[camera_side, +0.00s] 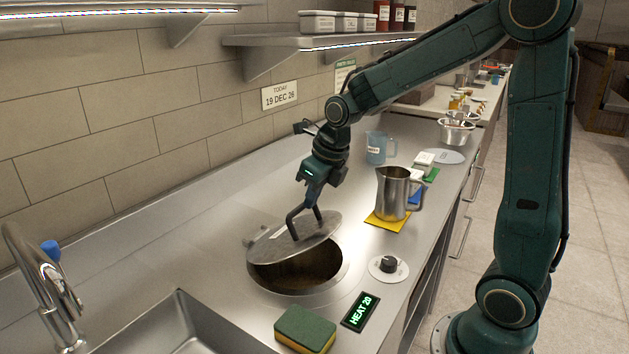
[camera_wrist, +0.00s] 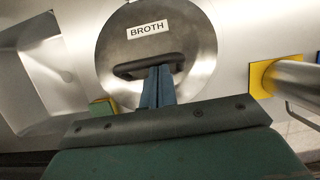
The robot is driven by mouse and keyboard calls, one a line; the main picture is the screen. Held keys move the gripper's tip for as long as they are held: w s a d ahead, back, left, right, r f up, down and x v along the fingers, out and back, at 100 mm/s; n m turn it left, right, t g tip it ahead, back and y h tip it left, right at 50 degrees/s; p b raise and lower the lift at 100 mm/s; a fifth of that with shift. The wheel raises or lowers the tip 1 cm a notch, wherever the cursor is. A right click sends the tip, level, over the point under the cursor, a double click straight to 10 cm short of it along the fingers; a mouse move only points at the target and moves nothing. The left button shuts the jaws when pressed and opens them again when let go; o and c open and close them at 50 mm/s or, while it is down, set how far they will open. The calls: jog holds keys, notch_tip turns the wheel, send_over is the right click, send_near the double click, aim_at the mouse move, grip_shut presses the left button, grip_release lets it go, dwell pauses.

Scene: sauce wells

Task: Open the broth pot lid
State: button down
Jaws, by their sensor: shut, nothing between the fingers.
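The round metal broth lid (camera_side: 272,244) is tilted partly up, with its hinge at the far left edge of the well. The dark inside of the broth pot (camera_side: 305,272) shows below its raised near edge. In the wrist view the lid (camera_wrist: 195,40) bears a "BROTH" label and a dark bar handle (camera_wrist: 130,70). My gripper (camera_side: 309,203) is at the lid's handle, with its fingers shut and nothing between them. In the wrist view the fingertips (camera_wrist: 158,72) overlap the middle of the handle; whether they pass under it I cannot tell.
A metal pitcher (camera_side: 392,193) stands on a yellow cloth (camera_side: 378,222) right of the pot. A knob (camera_side: 388,266), a "HEAT 20" display (camera_side: 360,311) and a sponge (camera_side: 305,328) are in front. The sink (camera_side: 180,330) is at lower left, a blue jug (camera_side: 377,148) behind.

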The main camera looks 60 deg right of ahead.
aim_at(328, 225)
jog(key=f, duration=0.1)
jog(key=s+f, duration=0.1)
jog(key=f, duration=0.1)
jog(key=s+f, duration=0.1)
jog(key=shift+f, duration=0.15)
jog(key=shift+s+f+t, duration=0.35)
jog(key=shift+s+f, duration=0.05)
jog(key=shift+f, duration=0.25)
jog(key=shift+s+f+t, duration=0.35)
jog(key=shift+f, duration=0.3)
jog(key=shift+v, duration=1.35)
